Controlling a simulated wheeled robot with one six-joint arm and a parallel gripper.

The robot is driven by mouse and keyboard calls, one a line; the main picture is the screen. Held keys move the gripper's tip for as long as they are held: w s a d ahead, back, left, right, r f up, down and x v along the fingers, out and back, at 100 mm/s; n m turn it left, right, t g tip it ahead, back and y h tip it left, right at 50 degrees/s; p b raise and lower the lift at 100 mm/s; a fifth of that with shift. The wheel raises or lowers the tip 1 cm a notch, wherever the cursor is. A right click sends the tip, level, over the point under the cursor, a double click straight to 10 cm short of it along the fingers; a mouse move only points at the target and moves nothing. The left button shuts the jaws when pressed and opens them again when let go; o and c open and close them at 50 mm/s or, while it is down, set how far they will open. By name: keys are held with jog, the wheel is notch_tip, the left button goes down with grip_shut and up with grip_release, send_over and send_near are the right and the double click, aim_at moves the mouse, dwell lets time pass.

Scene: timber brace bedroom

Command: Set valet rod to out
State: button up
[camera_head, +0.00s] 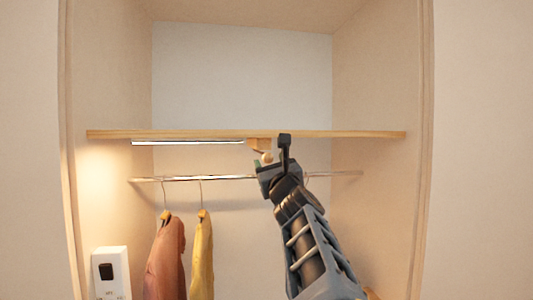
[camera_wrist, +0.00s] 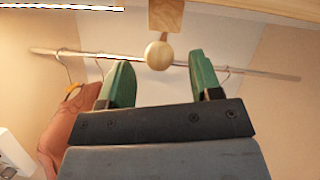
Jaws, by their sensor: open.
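The valet rod shows as a round wooden knob (camera_wrist: 159,55) in front of a wooden block (camera_wrist: 166,15) under the shelf. In the head view the knob (camera_head: 267,157) is partly hidden by my gripper, just below the block (camera_head: 259,144). My gripper (camera_wrist: 160,80) is open, with its two green fingers apart, one to each side of the knob in the wrist view. Nothing is between the fingertips that I can see being gripped; whether they touch the knob I cannot tell. In the head view my gripper (camera_head: 264,164) is just under the shelf.
The wooden shelf (camera_head: 200,134) spans the closet, with a lit strip (camera_head: 185,142) below it. A metal clothes rail (camera_head: 225,177) runs behind. A brown garment (camera_head: 166,260) and a yellow garment (camera_head: 202,260) hang at left. A white box (camera_head: 111,272) is on the left wall.

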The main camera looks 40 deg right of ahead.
aim_at(260, 154)
jog(key=shift+p+x, duration=0.55)
jog(key=shift+x, duration=1.65)
grip_shut()
